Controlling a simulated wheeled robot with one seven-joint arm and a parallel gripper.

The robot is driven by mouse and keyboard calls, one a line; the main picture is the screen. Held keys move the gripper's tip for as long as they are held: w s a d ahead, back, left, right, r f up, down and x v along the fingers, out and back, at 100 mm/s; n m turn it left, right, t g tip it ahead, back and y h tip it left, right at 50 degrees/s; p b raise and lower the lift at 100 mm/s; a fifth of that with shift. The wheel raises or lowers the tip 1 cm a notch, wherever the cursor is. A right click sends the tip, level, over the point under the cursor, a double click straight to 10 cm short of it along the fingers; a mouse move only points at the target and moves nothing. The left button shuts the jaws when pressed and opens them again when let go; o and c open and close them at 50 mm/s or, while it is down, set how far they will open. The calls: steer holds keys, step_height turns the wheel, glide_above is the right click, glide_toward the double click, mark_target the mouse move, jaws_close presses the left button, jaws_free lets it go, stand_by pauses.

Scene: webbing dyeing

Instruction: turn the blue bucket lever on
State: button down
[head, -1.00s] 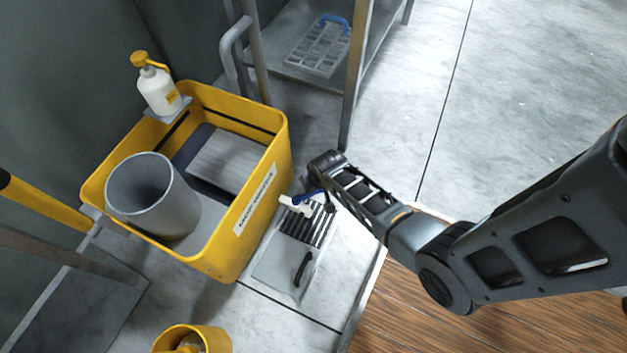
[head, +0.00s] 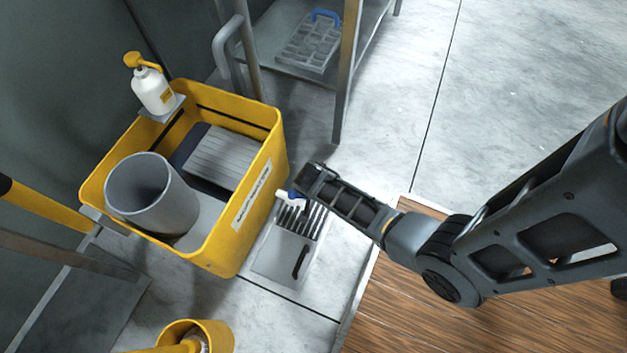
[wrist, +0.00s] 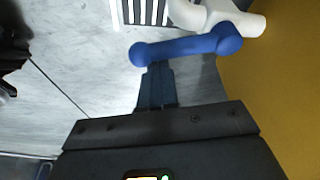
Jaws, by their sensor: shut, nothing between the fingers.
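The blue lever (wrist: 185,48) lies across the wrist view as a bar with rounded ends. Its right end sits on the white tap (wrist: 218,15), which comes out of the yellow bucket (wrist: 275,90). In the head view the white tap (head: 288,196) is on the bucket's (head: 232,250) right wall, and the blue lever is mostly hidden by my gripper. My gripper (wrist: 157,72) is shut and empty. Its fingertips are right at the lever's left half, near the free end. I cannot tell whether they touch it.
A drain tray (head: 275,258) with a black handle lies on the floor under the tap. The bucket holds a grey cylinder (head: 150,190) and carries a pump bottle (head: 153,90). A metal shelf (head: 345,75) stands behind. Clear floor lies to the right.

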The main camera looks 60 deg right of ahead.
steer(key=shift+s+a+m+g, duration=0.2)
steer(key=shift+a+m, duration=0.15)
steer(key=shift+m, duration=0.2)
steer(key=shift+s+a+m+g, duration=0.1)
steer(key=shift+a+m+g, duration=0.15)
steer(key=shift+m, duration=0.3)
steer(key=shift+s+a, duration=0.1)
steer(key=shift+a, duration=0.45)
steer(key=shift+d+r, duration=0.1)
steer(key=shift+d, duration=0.4)
step_height(320, 180, up, 10)
steer(key=p, duration=0.5)
steer(key=shift+a, duration=0.15)
